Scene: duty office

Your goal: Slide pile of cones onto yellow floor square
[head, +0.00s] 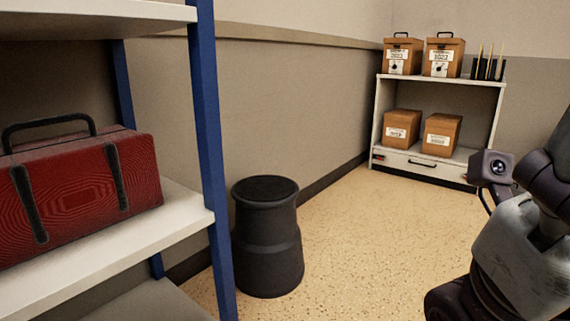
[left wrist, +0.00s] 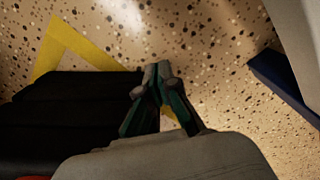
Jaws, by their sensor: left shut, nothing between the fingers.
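In the left wrist view, my left gripper (left wrist: 158,78) is shut with nothing between its fingers, low over the floor. A yellow floor marking (left wrist: 85,43), which looks like a corner of the yellow square, lies beyond and left of it. A broad black ribbed thing (left wrist: 75,105), perhaps the base of the cone pile, covers part of the yellow marking. It lies just left of the fingers; I cannot tell whether they touch it. A bit of red shows at the lower left edge. The head view shows neither cones nor square. My right gripper is not in view.
In the head view, a blue-posted shelf (head: 205,120) with a red bag (head: 85,195) stands left. A black stool (head: 268,240) stands beside it. A white cabinet (head: 430,165) with brown boxes is at the back. Speckled floor (head: 370,235) is clear between them. My arm shows right.

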